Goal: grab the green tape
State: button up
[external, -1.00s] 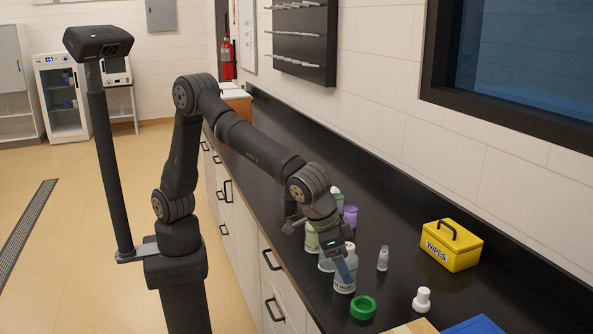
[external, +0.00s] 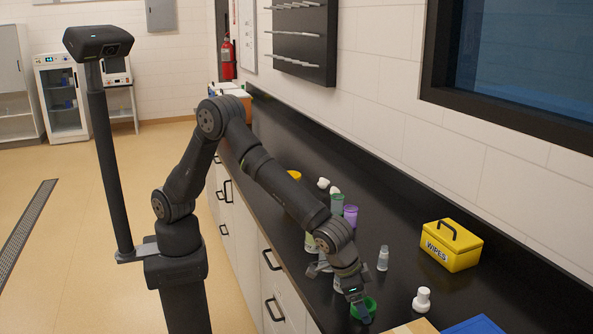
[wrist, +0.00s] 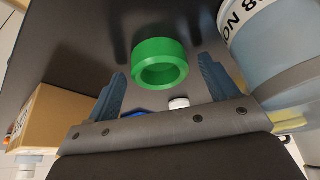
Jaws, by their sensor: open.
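The green tape (external: 369,305) is a thick ring lying on the black counter near its front edge. My gripper (external: 359,303) is low over the counter at the tape and partly covers it in the external view. In the wrist view the tape (wrist: 160,63) sits ahead of and between the two blue-grey fingers of my gripper (wrist: 160,78). The fingers are spread apart, and nothing is held. I cannot tell whether either finger touches the tape.
A labelled bottle (wrist: 270,45) stands close to the right finger in the wrist view. A cardboard box (wrist: 55,115) is at the left there. A white bottle (external: 422,299), a yellow wipes box (external: 451,246) and a small vial (external: 383,258) stand further right on the counter.

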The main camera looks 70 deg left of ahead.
jog(key=c, duration=1.1)
jog(key=shift+o, duration=0.2)
